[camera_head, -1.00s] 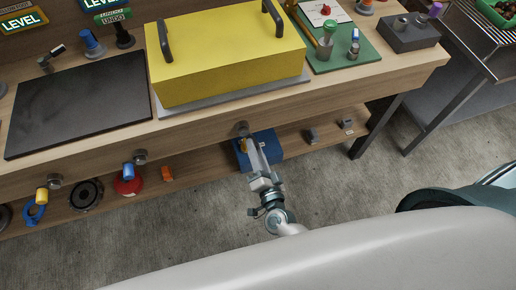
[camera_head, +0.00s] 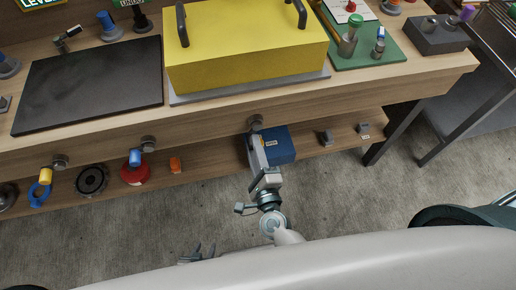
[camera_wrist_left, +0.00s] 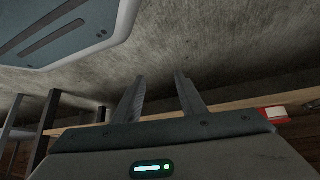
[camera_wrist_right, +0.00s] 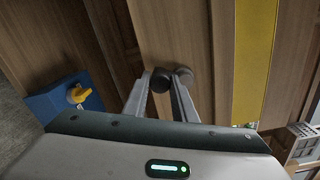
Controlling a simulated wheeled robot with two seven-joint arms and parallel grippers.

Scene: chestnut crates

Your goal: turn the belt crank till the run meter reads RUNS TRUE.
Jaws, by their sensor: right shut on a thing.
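My right gripper (camera_head: 257,135) is at a crank (camera_head: 257,121) on the bench's front edge, shut on its dark knob (camera_wrist_right: 160,82). In the right wrist view the knob lies between the fingertips, with a round grey hub (camera_wrist_right: 184,74) close by. The crank's arm is largely hidden. My left gripper (camera_head: 198,250) hangs low over the floor, away from the bench; the left wrist view shows its fingers (camera_wrist_left: 159,85) apart and empty. I cannot make out a run meter or the words RUNS TRUE; one sign (camera_head: 40,3) at the top left is cut off.
Cranks with a blue handle (camera_head: 135,157) and a yellow handle (camera_head: 46,175) stick out further left. A blue box (camera_head: 280,145) with a yellow tap (camera_wrist_right: 80,93) sits on the lower shelf by my right gripper. A yellow cover (camera_head: 247,60) stands on the bench. Floor in front is clear.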

